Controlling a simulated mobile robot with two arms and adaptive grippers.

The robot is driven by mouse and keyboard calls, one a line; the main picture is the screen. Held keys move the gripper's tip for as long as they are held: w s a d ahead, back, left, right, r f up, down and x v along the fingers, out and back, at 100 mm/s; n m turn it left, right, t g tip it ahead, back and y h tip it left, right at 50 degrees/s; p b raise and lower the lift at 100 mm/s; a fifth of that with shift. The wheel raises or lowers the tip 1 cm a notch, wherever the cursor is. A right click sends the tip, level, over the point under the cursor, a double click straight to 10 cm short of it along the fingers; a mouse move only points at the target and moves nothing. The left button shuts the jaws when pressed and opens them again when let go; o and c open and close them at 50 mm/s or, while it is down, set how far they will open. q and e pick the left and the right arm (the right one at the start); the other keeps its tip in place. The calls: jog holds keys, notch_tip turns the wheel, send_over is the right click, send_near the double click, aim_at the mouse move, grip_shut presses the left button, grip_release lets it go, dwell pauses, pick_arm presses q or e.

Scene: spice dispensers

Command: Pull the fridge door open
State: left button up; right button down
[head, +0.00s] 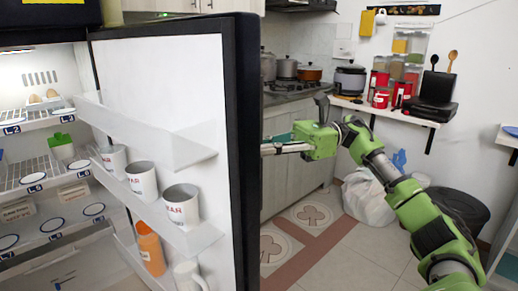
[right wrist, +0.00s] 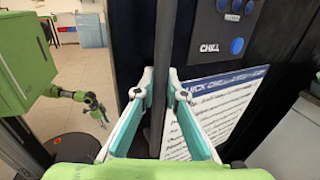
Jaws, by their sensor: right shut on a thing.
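The fridge door (head: 165,80) stands swung wide open in the head view, its white inner face and racks showing. The fridge interior (head: 35,130) is exposed on the left. My right gripper (head: 267,149) reaches from the right to the door's outer side, its tips partly hidden by the dark door edge. In the right wrist view my right gripper (right wrist: 160,78) is shut on the door handle (right wrist: 162,45), a dark upright bar between its fingers. My left gripper (right wrist: 96,108) appears small at the left of that view; its jaws are too small to read.
Mugs (head: 182,206) and an orange bottle (head: 151,249) sit in the door racks. A counter with a stove (head: 290,88) stands behind the door. A white bag (head: 369,199) and a black bin (head: 458,209) lie near my right arm. Tiled floor (head: 335,258) is clear between.

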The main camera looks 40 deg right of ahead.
jog(key=c, duration=2.1)
grip_release()
jog(key=shift+v, duration=6)
